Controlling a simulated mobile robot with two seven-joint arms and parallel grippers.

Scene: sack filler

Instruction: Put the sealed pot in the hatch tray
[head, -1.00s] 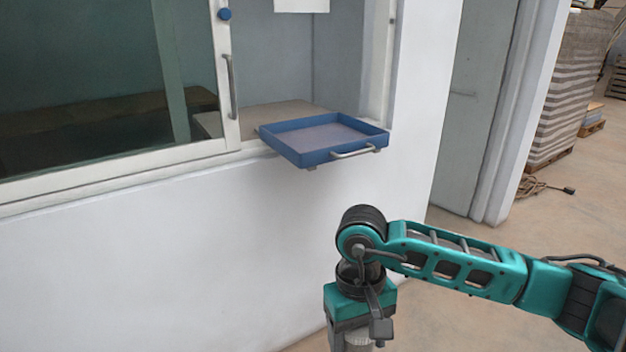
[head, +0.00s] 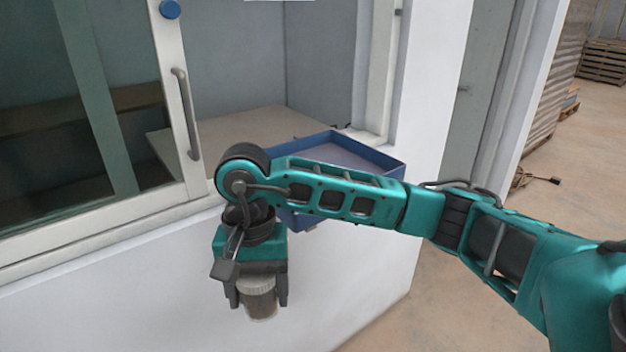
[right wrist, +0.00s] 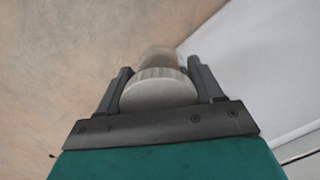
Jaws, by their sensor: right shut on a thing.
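My right gripper (head: 258,290) points down and is shut on the sealed pot (head: 260,303), a grey pot with a pale ribbed lid. In the right wrist view the lid (right wrist: 158,90) sits between the two fingers, with part of the pot body beyond it. The pot hangs in the air in front of the white wall, lower than the hatch tray and to its left. The blue hatch tray (head: 385,158) juts out from the hatch opening. My right forearm hides its front part and handle. The visible part of its floor is empty. My left gripper is out of view.
A sliding glass pane with a grey handle (head: 186,113) and a blue knob (head: 170,9) stands left of the opening. A pale counter (head: 235,132) lies inside the hatch. Stacked pallets (head: 603,62) stand far back right, with open floor before them.

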